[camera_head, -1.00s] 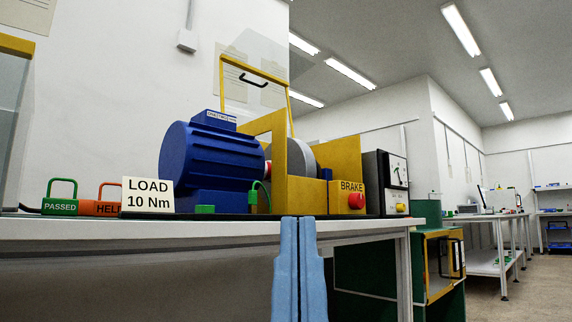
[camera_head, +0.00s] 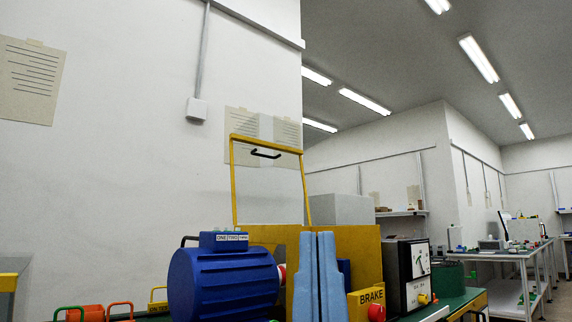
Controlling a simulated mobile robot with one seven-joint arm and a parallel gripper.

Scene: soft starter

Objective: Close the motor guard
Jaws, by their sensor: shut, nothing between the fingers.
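The motor guard (camera_head: 268,144) is a clear panel in a yellow frame. It stands raised, nearly upright, behind and above the blue motor (camera_head: 222,280). A black handle (camera_head: 265,154) is on its upper part. My gripper (camera_head: 319,236) shows as two pale blue fingers pointing up, shut together and empty. It is in front of the yellow housing (camera_head: 360,256), below and to the right of the handle, apart from the guard in the picture. The fingers hide part of the housing and the coupling area to the right of the motor.
A yellow brake box (camera_head: 366,300) with a red knob (camera_head: 376,312) is right of my gripper, beside a dark meter box (camera_head: 407,272). Green and orange padlock-like pieces (camera_head: 86,312) stand at lower left. The space above the motor and before the guard looks clear.

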